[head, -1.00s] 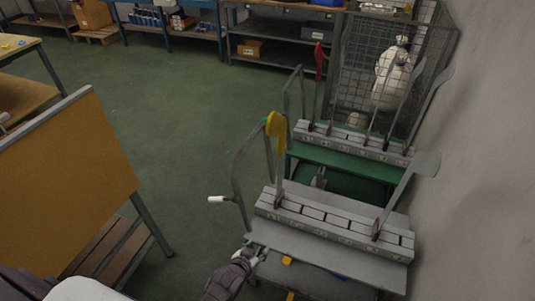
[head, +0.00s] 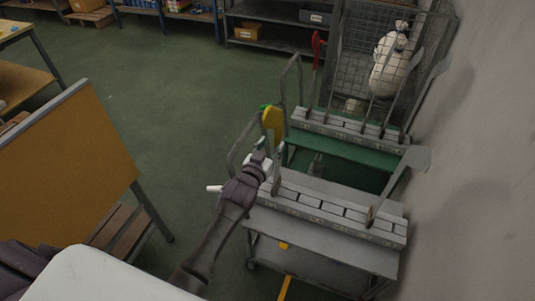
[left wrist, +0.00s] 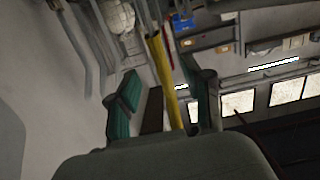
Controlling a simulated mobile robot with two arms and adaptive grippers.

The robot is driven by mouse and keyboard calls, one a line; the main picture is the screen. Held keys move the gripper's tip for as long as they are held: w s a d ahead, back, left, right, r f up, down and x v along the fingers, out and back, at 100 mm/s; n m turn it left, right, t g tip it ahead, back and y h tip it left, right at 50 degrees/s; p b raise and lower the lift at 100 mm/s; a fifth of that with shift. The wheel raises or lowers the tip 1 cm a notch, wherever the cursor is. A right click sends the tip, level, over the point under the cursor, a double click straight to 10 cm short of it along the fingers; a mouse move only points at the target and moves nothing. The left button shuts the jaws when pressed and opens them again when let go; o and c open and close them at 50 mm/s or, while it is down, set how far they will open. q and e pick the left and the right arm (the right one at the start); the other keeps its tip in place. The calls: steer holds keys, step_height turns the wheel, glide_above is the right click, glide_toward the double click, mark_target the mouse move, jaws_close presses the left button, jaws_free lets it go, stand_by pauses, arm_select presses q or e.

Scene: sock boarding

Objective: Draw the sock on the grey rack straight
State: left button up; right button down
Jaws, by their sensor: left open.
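The yellow sock (head: 272,118), with a bit of green at its tip, hangs on an upright board of the grey rack (head: 325,208). My left gripper (head: 267,153) is open at the lower part of the sock and hides some of it and the board. In the left wrist view, the yellow sock (left wrist: 163,75) runs up between the two spread fingers of my left gripper (left wrist: 166,88). I cannot tell whether either finger touches it. A bare grey board (head: 400,175) stands at the right end of the rack. My right gripper is not in view.
Behind is a green rack (head: 345,157) with several upright boards, one with a red sock (head: 317,45). A wire cage with a white bag (head: 390,65) stands behind it. A wall is close on the right. A brown panel (head: 70,170) is on the left, with open green floor between.

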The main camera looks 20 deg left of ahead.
mark_target(275, 140)
arm_select(q)
steer(key=w+b, duration=0.1)
steer(key=w, duration=0.1)
steer(key=w+b, duration=0.1)
steer(key=w, duration=0.1)
steer(key=shift+w+f+b, duration=0.1)
steer(key=shift+f+b, duration=0.3)
steer(key=shift+w+d+b, duration=0.1)
steer(key=shift+w+b, duration=0.3)
steer(key=shift+w, duration=0.35)
jaws_close()
steer(key=shift+s+f, duration=0.1)
steer(key=shift+f, duration=0.1)
steer(key=shift+f, duration=0.15)
stand_by(0.5)
jaws_free()
